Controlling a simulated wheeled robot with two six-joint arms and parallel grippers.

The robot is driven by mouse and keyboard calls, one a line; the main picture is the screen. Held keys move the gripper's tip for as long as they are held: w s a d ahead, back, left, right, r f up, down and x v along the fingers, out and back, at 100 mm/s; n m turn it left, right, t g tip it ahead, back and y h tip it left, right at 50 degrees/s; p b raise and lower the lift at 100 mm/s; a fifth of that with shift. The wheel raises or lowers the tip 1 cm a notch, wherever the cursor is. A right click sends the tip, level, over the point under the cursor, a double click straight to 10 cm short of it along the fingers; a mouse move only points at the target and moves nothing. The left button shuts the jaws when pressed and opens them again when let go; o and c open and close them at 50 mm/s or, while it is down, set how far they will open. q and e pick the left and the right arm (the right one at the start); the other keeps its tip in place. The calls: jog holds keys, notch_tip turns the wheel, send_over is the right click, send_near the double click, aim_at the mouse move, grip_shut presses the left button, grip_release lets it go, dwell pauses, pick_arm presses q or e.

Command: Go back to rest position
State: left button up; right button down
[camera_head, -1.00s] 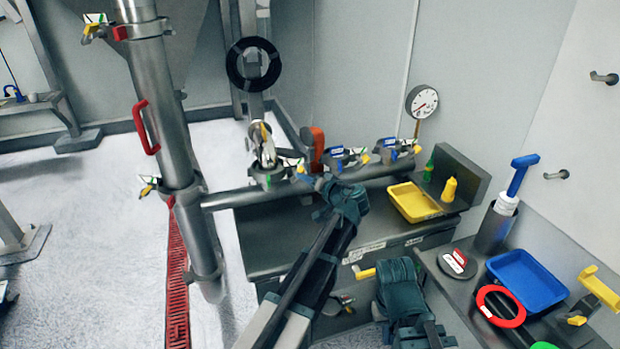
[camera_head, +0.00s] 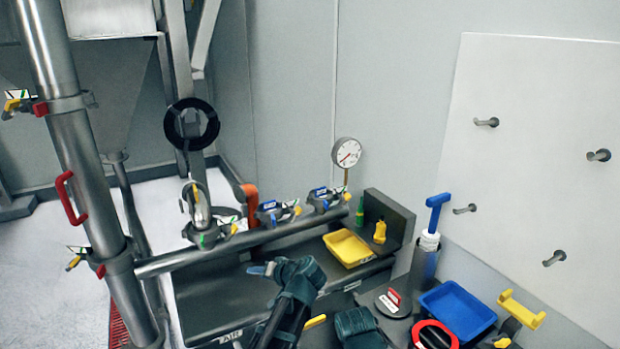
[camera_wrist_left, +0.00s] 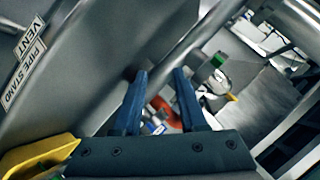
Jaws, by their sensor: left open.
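My left gripper (camera_head: 260,269) is over the dark bench in the head view, with its fingers pointing left, below the pipe with the valves. In the left wrist view, its two blue fingers (camera_wrist_left: 160,76) stand apart with nothing held between them. Part of my right arm's dark teal wrist (camera_head: 358,328) shows at the bottom of the head view. Its fingertips cannot be made out.
Several clamped valves (camera_head: 272,213) line the horizontal pipe (camera_head: 165,262) behind the bench. A blue tray (camera_head: 458,312) and red ring (camera_head: 434,335) are at lower right.

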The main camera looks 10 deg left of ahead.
pick_arm(q)
jog(key=s+d+f+m+g+h, duration=0.1)
jog(key=s+d+f+g+h, duration=0.1)
jog(key=s+d, duration=0.3)
jog(key=s+d+f+m+g+h, duration=0.2)
jog(key=s+d+f+h, duration=0.1)
jog(key=s, duration=0.8)
jog(key=s+d+f+m+g+h, duration=0.1)
jog(key=s+d+f+g+h, duration=0.2)
jog(key=s+d+f, duration=0.2)
jog(key=s+d, duration=0.2)
jog(key=s, duration=0.1)
jog(key=shift+s+d+m, duration=0.2)
jog(key=shift+s+m, duration=0.1)
jog(key=shift+s, duration=0.05)
jog(key=shift+f, duration=0.1)
